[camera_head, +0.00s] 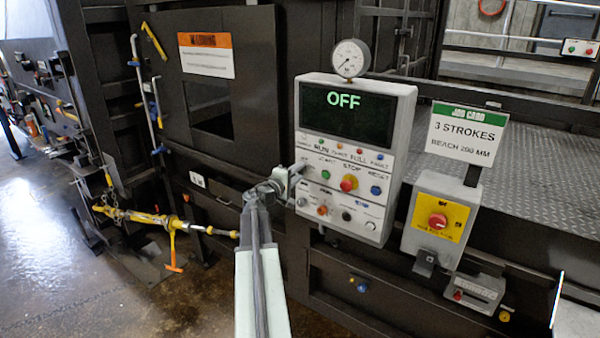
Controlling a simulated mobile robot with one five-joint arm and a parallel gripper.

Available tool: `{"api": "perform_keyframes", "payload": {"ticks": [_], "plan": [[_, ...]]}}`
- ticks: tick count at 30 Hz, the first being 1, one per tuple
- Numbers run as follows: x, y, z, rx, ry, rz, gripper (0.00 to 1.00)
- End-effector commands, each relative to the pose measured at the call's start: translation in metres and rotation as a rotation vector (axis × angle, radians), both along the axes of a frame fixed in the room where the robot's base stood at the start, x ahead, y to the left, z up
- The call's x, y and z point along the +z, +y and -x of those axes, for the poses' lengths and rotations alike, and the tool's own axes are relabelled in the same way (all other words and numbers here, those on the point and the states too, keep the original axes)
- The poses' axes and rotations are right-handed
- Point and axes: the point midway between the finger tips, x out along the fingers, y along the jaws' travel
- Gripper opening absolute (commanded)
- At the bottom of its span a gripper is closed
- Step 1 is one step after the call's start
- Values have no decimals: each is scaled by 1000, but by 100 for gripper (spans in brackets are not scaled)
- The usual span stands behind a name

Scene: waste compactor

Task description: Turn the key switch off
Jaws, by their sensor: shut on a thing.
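The control box (358,154) is a light grey panel whose dark display (345,115) reads OFF in green letters. My gripper (291,176) is at the left edge of the box, level with the row of buttons under the display. It is shut on the key switch, which my fingers mostly hide. The angle of the key cannot be made out.
A round gauge (350,58) stands on top of the box. To the right are a yellow emergency-stop box (438,222) and a job card sign (466,133) reading 3 STROKES. A yellow bar (150,218) juts out at the left. Open floor lies at lower left.

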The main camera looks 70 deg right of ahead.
Motion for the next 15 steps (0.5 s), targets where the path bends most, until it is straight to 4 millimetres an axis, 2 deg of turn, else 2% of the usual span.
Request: {"api": "perform_keyframes", "payload": {"ticks": [7,15], "plan": [[-2,1,0,0,129,-39,0],[-2,1,0,0,199,-58,0]]}}
